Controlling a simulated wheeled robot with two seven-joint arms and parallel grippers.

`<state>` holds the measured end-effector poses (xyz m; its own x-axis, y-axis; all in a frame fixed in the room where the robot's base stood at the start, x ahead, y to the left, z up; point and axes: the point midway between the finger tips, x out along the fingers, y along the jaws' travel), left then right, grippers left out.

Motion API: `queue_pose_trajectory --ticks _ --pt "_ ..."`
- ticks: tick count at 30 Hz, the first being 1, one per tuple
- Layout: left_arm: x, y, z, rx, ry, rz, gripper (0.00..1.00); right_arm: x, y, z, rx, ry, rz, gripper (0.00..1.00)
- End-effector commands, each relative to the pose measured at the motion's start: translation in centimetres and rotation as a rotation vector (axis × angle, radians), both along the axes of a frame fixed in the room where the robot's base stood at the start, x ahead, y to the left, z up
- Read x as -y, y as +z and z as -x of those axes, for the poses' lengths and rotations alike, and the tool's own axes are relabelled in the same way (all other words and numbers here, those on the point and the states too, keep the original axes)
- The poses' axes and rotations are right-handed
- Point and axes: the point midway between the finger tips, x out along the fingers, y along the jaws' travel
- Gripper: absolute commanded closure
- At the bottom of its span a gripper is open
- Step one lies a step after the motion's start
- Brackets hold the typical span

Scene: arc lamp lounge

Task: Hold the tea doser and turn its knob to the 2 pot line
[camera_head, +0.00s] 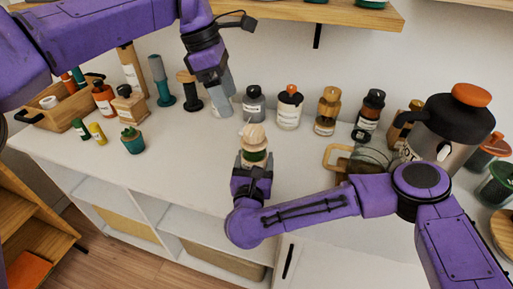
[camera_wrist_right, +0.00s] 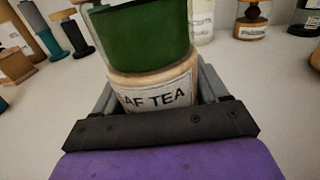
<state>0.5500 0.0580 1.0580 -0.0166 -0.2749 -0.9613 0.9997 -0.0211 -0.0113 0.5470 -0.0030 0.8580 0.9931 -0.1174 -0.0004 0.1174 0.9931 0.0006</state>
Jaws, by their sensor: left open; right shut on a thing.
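The tea doser (camera_head: 255,143) has a pale wooden knob on top, a green middle and a wooden lower part. My right gripper (camera_head: 253,168) is shut around its lower part. In the right wrist view the doser's green part (camera_wrist_right: 150,38) sits above a wooden band with a label ending in "AF TEA", between the fingers. The doser looks upright; I cannot tell whether it touches the counter. The pot lines and the knob's setting are not readable. My left gripper (camera_head: 222,103) is open and empty, pointing down, above and left of the knob and apart from it.
Several jars, including a white one with an orange knob (camera_head: 289,107), line the back of the white counter (camera_head: 190,150). A large pot with an orange lid knob (camera_head: 451,125) stands right. A small cactus (camera_head: 132,141) and wooden caddy (camera_head: 52,118) stand left. The counter's left-front area is clear.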

Motion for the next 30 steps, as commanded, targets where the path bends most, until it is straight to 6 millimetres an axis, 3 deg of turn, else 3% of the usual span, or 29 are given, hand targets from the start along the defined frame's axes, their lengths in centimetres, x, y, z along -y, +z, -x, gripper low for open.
queue_pose_trajectory --ticks 7,10,13,17,20,23,27,30 --pt "-9.6 -9.8 -4.9 0.220 0.472 -0.252 0.22 0.0 0.0 0.0 0.001 0.000 -0.001 0.73" --pt "-12.1 -12.3 -6.5 0.385 0.634 -0.247 0.22 0.0 0.0 0.0 0.001 0.000 -0.001 0.73" --pt "-13.2 -13.9 -7.6 0.550 0.760 -0.155 0.22 0.0 0.0 0.0 0.001 0.000 0.000 0.73" --pt "-12.6 -14.5 -7.8 0.720 0.866 0.079 0.22 0.0 0.0 0.0 0.000 0.000 0.000 0.73" --pt "-10.8 -14.1 -6.6 0.790 0.900 0.326 0.22 0.0 0.0 0.0 0.000 0.000 0.000 0.73" --pt "-8.4 -13.0 -4.1 0.793 0.893 0.597 0.22 0.0 0.0 0.0 0.000 0.000 0.000 0.73" --pt "-4.9 -11.0 1.2 0.701 0.827 0.934 0.22 0.0 0.0 0.0 0.000 0.000 0.000 0.73" --pt "-3.0 -9.9 4.9 0.612 0.766 1.093 0.22 0.0 0.0 0.0 0.000 0.000 0.000 0.73"
